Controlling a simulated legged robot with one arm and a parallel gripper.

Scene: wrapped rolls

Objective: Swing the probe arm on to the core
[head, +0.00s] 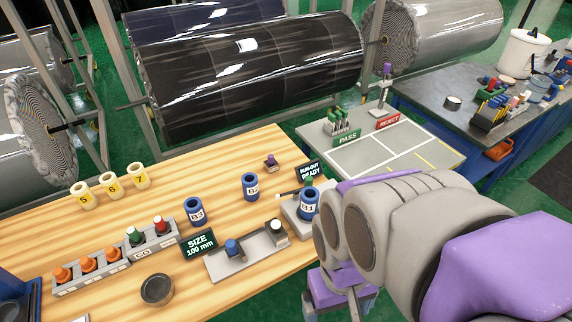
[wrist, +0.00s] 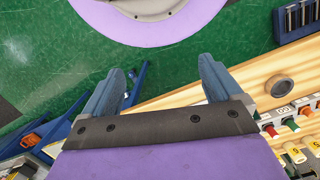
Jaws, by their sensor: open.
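The blue core marked B1 (head: 309,205) stands upright on a light grey stand (head: 291,213) at the right edge of the wooden bench, beside a black sign (head: 308,171) reading RUN-OUT READY. In the head view my arm fills the lower right and partly covers the stand's right side.
Blue cores B2 (head: 250,187) and B3 (head: 194,211) stand nearby. A grey fixture (head: 250,262) and the SIZE 100 mm sign (head: 198,245) lie in front. A rack of coloured plugs (head: 105,262) is at left. The PASS/REJECT table (head: 390,150) is behind.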

